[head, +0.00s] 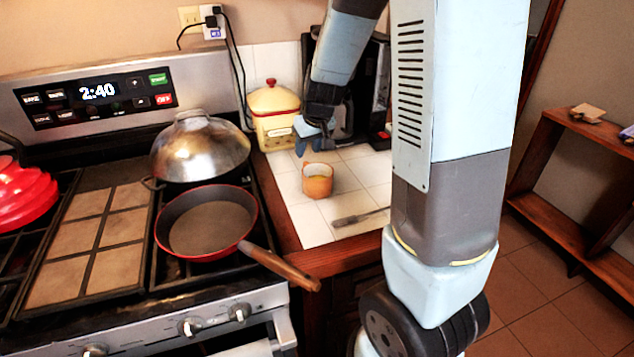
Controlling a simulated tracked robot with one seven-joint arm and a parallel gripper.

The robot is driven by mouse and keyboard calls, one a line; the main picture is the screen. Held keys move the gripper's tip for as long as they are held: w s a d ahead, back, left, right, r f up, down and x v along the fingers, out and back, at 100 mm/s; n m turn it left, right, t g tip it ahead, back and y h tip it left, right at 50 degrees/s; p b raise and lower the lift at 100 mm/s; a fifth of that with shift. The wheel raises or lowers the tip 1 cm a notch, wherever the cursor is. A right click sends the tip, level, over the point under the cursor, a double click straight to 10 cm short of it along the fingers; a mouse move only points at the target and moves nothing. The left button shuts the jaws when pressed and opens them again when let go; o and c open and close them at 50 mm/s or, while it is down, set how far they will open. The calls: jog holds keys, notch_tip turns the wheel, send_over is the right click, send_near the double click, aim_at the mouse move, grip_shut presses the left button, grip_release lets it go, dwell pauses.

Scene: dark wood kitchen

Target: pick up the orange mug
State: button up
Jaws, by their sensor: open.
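The orange mug (317,181) stands upright on the white tiled counter (345,176), to the right of the stove. My gripper (313,146) hangs above and slightly behind the mug in the picture, with its fingers pointing down. It is open and apart from the mug. The exact gap between fingers and mug is hard to judge from this one view.
A black coffee machine (365,90) is behind my arm. A red pan (207,222) and domed pot (200,145) sit on the stove.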

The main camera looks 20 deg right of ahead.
aim_at(306, 161)
jog(key=shift+s+x, duration=0.2)
jog(key=shift+x, duration=0.9)
jog(key=shift+s+x, duration=0.2)
jog(key=shift+x, duration=1.95)
grip_shut()
